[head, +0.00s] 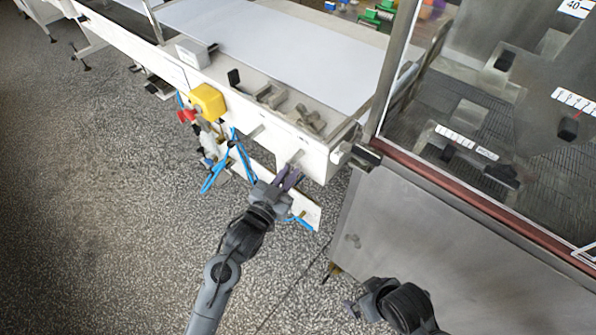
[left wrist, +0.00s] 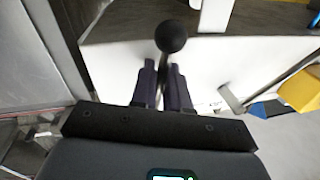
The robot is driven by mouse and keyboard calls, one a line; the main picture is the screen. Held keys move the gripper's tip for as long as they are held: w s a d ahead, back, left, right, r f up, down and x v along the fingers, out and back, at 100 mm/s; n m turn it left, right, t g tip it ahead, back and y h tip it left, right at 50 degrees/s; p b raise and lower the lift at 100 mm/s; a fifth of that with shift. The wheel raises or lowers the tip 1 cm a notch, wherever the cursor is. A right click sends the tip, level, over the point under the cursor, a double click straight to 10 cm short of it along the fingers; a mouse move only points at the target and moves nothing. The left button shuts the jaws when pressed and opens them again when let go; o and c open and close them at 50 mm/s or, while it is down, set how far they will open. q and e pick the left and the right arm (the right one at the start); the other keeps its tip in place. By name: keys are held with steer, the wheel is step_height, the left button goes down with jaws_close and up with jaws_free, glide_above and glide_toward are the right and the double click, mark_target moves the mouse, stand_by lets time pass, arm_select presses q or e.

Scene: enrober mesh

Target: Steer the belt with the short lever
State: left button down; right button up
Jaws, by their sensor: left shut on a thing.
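The white belt (head: 275,50) runs along the top of the white conveyor frame in the head view. My left gripper (head: 287,178) is at the end of that frame. In the left wrist view, its two dark fingers (left wrist: 163,90) are shut around the thin rod of a short lever with a round black knob (left wrist: 171,36). The knob sticks out beyond the fingertips. In the head view the fingers largely hide this lever. My right gripper (head: 362,303) hangs low beside the steel cabinet, away from the lever. Its fingers are too unclear to judge.
A yellow box with a red button (head: 207,102) and blue hoses (head: 214,177) are left along the frame. Another short rod (head: 256,131) sticks out nearby. The steel cabinet with glazed top (head: 440,250) stands close on the right.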

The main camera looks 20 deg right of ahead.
arm_select(q)
steer(key=c, duration=1.4)
jaws_free()
steer(key=shift+o, duration=0.2)
steer(key=p+v, duration=0.3)
steer(key=v, duration=0.7)
steer(key=shift+s+a, duration=0.3)
steer(key=shift+f, duration=0.15)
